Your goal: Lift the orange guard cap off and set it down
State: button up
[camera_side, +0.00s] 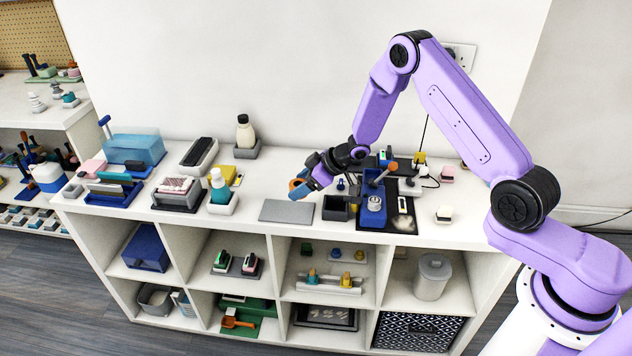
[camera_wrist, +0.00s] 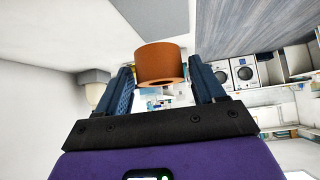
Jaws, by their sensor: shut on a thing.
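The orange guard cap (camera_side: 296,184) is between the fingers of my gripper (camera_side: 302,188), which is shut on it. In the wrist view the cap (camera_wrist: 161,60) is a short orange cylinder with a hole in its end, seen between the two blue fingers (camera_wrist: 163,85). My gripper is tilted and holds the cap above the shelf top, just behind and above a flat grey pad (camera_side: 286,212). The pad is bare.
Right of the pad stand a dark open box (camera_side: 335,209) and a blue holder (camera_side: 373,217) with an orange-ended tool (camera_side: 381,176) across it. A bottle (camera_side: 245,132) stands behind left. A white holder with a teal bottle (camera_side: 219,189) stands left of the pad.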

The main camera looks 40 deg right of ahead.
jog(key=shift+f, duration=3.3)
jog(key=o, duration=1.4)
jog(key=shift+r, duration=0.1)
jog(key=v, duration=1.7)
jog(key=shift+s, duration=0.1)
